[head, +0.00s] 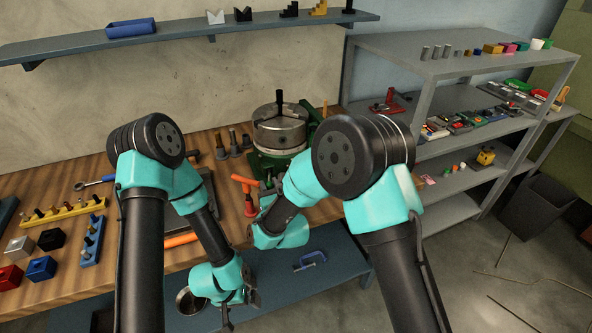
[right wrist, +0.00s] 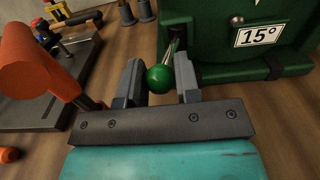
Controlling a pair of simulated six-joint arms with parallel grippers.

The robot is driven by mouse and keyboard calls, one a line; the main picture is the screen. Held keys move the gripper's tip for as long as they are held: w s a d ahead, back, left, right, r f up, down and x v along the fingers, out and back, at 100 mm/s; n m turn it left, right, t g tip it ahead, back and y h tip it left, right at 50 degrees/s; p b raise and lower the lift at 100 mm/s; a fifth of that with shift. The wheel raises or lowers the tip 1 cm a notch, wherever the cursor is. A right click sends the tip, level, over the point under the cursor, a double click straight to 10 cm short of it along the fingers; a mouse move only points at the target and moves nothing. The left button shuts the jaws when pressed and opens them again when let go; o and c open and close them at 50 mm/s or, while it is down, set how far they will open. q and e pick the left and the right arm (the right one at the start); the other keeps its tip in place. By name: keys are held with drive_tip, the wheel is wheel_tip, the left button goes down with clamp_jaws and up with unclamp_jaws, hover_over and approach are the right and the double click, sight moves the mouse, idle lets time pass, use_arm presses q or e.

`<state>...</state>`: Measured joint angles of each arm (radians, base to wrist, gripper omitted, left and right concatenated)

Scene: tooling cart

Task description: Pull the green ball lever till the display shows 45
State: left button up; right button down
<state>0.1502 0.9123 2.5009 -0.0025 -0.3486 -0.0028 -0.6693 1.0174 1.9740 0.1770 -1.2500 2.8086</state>
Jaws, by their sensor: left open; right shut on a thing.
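The green ball (right wrist: 159,78) of the lever shows in the right wrist view, at the end of a thin metal rod from a dark slot in the green housing. My right gripper (right wrist: 160,82) is shut on the ball, one finger at each side. The white display (right wrist: 259,36) on the housing reads 15°. In the head view the green device with a round metal chuck (head: 279,128) stands at the back of the wooden bench; my right arm hides the lever and display there. My left gripper (head: 241,306) is open and empty, low beyond the bench's front edge.
An orange-headed hammer (right wrist: 37,62) stands close left of my right gripper. A grey plate (right wrist: 55,95) lies behind it. A dark bowl (head: 190,301) sits on the lower blue shelf beside my left gripper, with a blue clamp (head: 310,261) farther right.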

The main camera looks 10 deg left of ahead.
drive_tip(key=shift+w+d, duration=0.2)
drive_tip(key=shift+d, duration=0.5)
drive_tip(key=shift+w+d, duration=0.35)
drive_tip(key=shift+d, duration=0.4)
drive_tip(key=shift+w, duration=0.1)
drive_tip(key=shift+w+d, duration=0.5)
drive_tip(key=shift+d, duration=0.05)
drive_tip(key=shift+s+a, duration=0.15)
drive_tip(key=shift+a, duration=0.05)
